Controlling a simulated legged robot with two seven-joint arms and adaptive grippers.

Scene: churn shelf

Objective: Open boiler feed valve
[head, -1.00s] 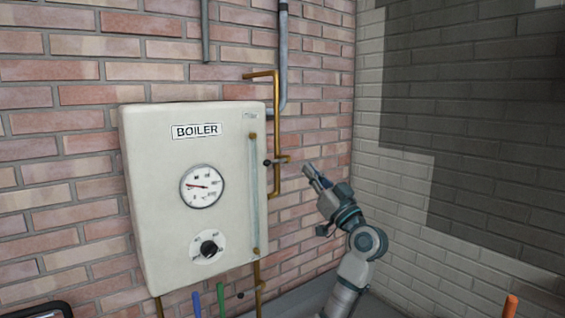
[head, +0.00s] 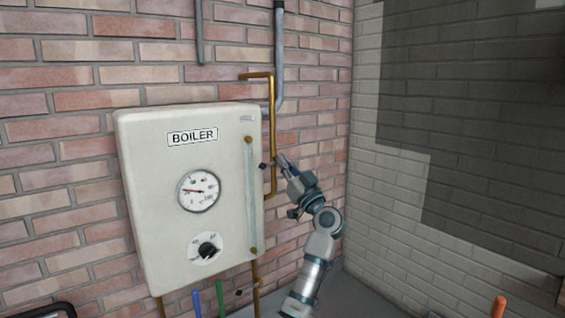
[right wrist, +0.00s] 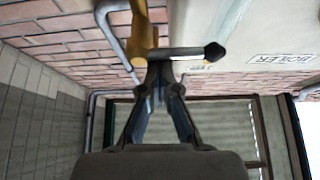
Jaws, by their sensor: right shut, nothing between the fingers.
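The white boiler (head: 145,215) hangs on the brick wall, with a round gauge and a black dial on its front. A small valve with a black-tipped lever (head: 263,166) sits on the brass pipe (head: 272,110) at the boiler's right side. In the right wrist view the dark lever (right wrist: 185,52) lies crosswise just beyond my fingertips, its black knob to the right. My right gripper (head: 280,160) is shut and empty, its tips (right wrist: 158,72) close to the lever; I cannot tell whether they touch. My left gripper is out of view.
A second black knob (head: 239,292) shows on the lower brass pipe (head: 256,280). Blue (head: 197,303) and green (head: 220,295) upright pieces stand below the boiler. A grey pipe (head: 279,50) runs up the wall. An orange-topped post (head: 499,305) stands at lower right.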

